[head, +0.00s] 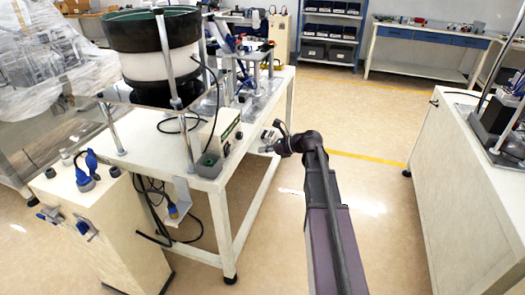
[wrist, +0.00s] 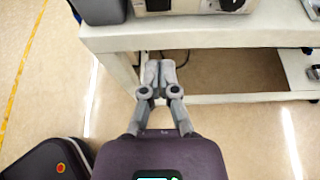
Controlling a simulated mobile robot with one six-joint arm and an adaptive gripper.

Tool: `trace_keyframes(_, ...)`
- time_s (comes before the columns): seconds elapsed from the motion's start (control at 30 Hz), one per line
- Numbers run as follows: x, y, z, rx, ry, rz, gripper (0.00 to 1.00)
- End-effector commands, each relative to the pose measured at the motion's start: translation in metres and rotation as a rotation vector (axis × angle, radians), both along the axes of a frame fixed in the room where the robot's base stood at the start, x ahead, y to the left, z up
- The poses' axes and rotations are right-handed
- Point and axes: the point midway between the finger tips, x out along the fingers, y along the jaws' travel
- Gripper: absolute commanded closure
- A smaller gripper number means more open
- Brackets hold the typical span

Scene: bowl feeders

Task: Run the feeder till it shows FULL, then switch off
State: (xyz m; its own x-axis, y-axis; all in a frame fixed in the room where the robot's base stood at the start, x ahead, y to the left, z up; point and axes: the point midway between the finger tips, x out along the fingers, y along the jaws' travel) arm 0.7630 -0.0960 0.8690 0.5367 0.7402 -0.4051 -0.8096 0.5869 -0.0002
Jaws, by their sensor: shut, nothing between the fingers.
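The bowl feeder (head: 150,62), a dark green bowl on a white drum, stands on the white table (head: 178,150) at the left of the head view. A small grey box (head: 208,166) with a green top is at the table corner. My gripper (head: 268,143) is shut and empty, off the table's right side and apart from the control box. In the wrist view its fingertips (wrist: 160,66) point toward the table edge (wrist: 205,34).
A white cabinet (head: 95,225) with blue plugs stands at the front left. Another white bench (head: 465,190) is at the right. Blue shelves (head: 332,28) and a workbench (head: 425,37) stand at the back. The floor between the tables is clear.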

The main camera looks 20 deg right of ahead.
Motion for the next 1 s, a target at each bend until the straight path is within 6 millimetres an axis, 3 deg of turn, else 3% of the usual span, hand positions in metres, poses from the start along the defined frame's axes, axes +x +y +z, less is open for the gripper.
trace_keyframes(0.57, 0.044, 0.059, -0.035, -0.001, -0.001, 0.0, 1.0)
trace_keyframes(1.0, 0.065, 0.088, -0.019, 0.0, 0.0, -0.001, 1.0)
